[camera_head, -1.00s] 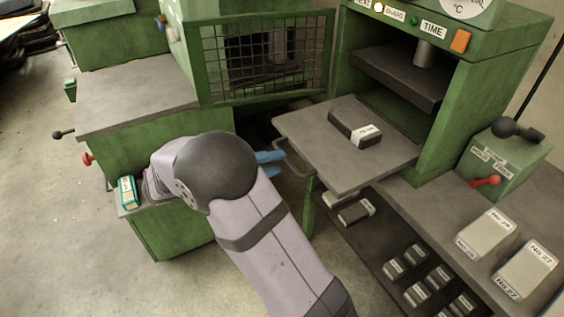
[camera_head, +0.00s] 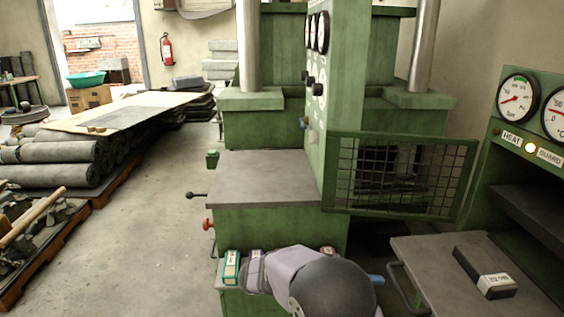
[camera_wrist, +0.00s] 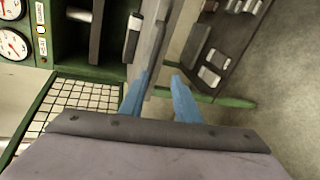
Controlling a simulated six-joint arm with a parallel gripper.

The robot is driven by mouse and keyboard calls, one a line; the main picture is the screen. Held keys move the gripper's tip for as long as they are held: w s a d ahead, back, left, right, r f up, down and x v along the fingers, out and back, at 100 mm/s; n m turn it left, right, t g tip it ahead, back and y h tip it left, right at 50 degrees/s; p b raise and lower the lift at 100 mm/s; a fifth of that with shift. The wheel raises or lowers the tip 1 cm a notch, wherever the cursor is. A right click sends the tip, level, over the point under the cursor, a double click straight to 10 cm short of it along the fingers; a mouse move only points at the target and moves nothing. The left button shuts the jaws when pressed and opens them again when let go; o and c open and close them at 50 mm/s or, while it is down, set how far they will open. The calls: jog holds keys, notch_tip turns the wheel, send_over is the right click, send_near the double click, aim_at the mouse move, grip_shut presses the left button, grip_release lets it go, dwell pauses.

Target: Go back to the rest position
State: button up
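My gripper (camera_wrist: 160,90) has two blue fingers that stand apart with nothing between them in the wrist view. In the head view only a bit of blue fingertip (camera_head: 376,281) shows past my rounded arm joint. It is close to the left of the bar handle (camera_head: 404,288) on the grey pull-out plate (camera_head: 430,255). I cannot tell whether it touches the handle. A dark block with a white label (camera_head: 484,270) lies on the plate; it also shows in the wrist view (camera_wrist: 133,38).
A green press with a mesh guard (camera_head: 400,175) stands behind my arm. A grey-topped green cabinet (camera_head: 265,180) with a red knob is to the left, with small boxes (camera_head: 231,267) below it. Open floor (camera_head: 130,215) lies left, before stacked sheet rolls (camera_head: 50,160).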

notch_tip(320, 180, down, 9)
jog(key=s+a+n+y, duration=0.2)
jog(key=a+n+y, duration=0.1)
jog(key=y, duration=0.1)
jog(key=s+a+f+g+y, duration=0.2)
jog(key=s+a+f+y, duration=0.25)
jog(key=s, duration=0.35)
jog(key=s+a+f+g+y, duration=0.1)
jog(key=s+a+f+y, duration=0.35)
jog(key=s, duration=0.35)
jog(key=d+r+m+t+y+p, duration=0.1)
jog(key=d+r+m+p, duration=0.1)
jog(key=r+p, duration=0.7)
jog(key=d+r+m+t+y+p, duration=0.1)
jog(key=d+r+m+p, duration=0.1)
jog(key=r+p, duration=0.8)
notch_tip(320, 180, up, 6)
jog(key=shift+s+d+f+m, duration=0.2)
jog(key=shift+d+m, duration=0.2)
jog(key=shift+m, duration=0.3)
jog(key=shift+f, duration=0.1)
